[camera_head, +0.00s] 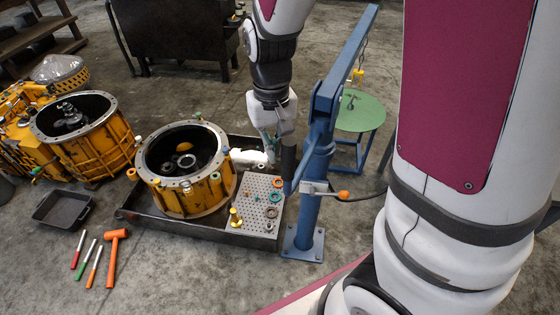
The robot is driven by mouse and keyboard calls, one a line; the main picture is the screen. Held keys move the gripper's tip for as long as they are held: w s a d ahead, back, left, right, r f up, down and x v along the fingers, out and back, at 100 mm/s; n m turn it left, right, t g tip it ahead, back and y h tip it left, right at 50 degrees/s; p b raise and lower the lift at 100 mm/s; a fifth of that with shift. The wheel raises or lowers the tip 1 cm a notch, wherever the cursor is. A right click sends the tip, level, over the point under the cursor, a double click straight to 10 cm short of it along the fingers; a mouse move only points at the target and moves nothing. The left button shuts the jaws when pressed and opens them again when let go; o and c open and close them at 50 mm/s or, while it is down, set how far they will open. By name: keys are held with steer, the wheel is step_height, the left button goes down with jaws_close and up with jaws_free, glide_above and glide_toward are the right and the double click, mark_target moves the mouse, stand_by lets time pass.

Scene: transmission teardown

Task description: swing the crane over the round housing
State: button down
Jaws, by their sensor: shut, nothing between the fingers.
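The blue crane (312,180) stands on a bolted floor plate just right of the tray. Its boom (350,55) points up and away to the back right, not over the housing. A yellow piece (357,75) shows below the boom, near the green round table. The yellow round housing (188,195) stands upright in the tray, open at the top, with parts inside. My gripper (271,157) points down between the housing and the crane post, close to the post. It is shut and empty. Its fingertips are small and partly hard to make out.
A dark tray (150,222) holds the housing and a perforated plate (243,218) with small rings. A second yellow housing (108,150) stands left. An orange hammer (114,250) and several hand tools lie front left. A green round table (362,110) stands behind the post.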

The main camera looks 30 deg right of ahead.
mark_target(294, 158)
steer(key=shift+s, duration=0.1)
steer(key=shift+s+d+f+p, duration=0.15)
steer(key=shift+s+d+p, duration=0.15)
steer(key=shift+s+d, duration=0.6)
steer(key=shift+s+d+f+p, duration=0.1)
steer(key=shift+s+d+p, duration=0.15)
steer(key=shift+s+d, duration=4.3)
steer(key=shift+d, duration=0.85)
steer(key=s+d+b, duration=0.1)
steer(key=d+b, duration=0.4)
steer(key=d, duration=1.6)
steer(key=shift+s+d, duration=0.15)
